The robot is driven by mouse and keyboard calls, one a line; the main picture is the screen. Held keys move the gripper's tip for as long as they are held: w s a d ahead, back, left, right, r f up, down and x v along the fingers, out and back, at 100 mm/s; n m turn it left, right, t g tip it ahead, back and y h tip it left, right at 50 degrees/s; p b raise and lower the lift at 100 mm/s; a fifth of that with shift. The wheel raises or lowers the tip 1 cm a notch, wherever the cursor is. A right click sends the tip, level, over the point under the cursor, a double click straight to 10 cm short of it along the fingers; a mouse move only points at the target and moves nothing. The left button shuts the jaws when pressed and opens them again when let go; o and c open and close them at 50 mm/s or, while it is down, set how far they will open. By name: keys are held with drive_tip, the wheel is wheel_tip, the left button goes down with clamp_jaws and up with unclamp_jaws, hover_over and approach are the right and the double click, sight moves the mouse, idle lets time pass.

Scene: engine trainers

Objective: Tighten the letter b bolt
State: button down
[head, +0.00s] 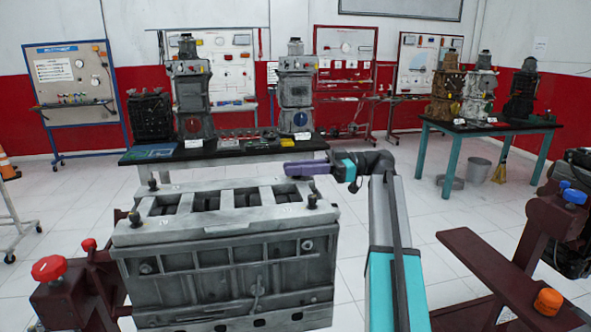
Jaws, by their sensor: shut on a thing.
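A grey engine block (225,255) stands in front of me, with a flat top plate with several rectangular openings. Dark upright bolts stand on the plate: a front right bolt (312,202), a front left bolt (135,218) and a back left bolt (153,184). Any letters are too small to read, so I cannot tell which is bolt b. My gripper (333,170) is at the end of my teal and grey arm, above and behind the front right bolt, apart from it. It is shut on a purple tool (305,169) pointing left; the jaws' contact is not clear.
A black-topped table (255,146) with engine parts stands behind the block. A teal-legged table (490,126) with engines is at the back right. Dark red stands with red (52,268) and orange (548,301) knobs flank the block. Floor shows between.

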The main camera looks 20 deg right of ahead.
drive_tip(key=shift+s+f+m+t+b, duration=0.1)
drive_tip(key=shift+m+t+b, duration=0.4)
drive_tip(key=shift+t, duration=0.2)
drive_tip(key=shift+s+a+m+t+h+b, duration=0.1)
drive_tip(key=shift+m+t+h+b, duration=0.65)
drive_tip(key=shift+t, duration=0.45)
drive_tip(key=m+t+h+b, duration=0.2)
drive_tip(key=m+t+h, duration=0.1)
drive_tip(key=t, duration=0.1)
drive_tip(key=shift+m, duration=0.25)
drive_tip(key=m+t+h+b, duration=0.1)
drive_tip(key=m+t+h, duration=0.2)
drive_tip(key=h, duration=0.1)
drive_tip(key=shift+m+t+h+b, duration=0.35)
drive_tip(key=shift+m+t+h, duration=0.25)
drive_tip(key=shift+m+h, duration=0.15)
drive_tip(key=shift+w+h, duration=0.2)
drive_tip(key=shift+h, duration=0.1)
drive_tip(key=shift+r, duration=0.2)
drive_tip(key=c, duration=1.7)
unclamp_jaws()
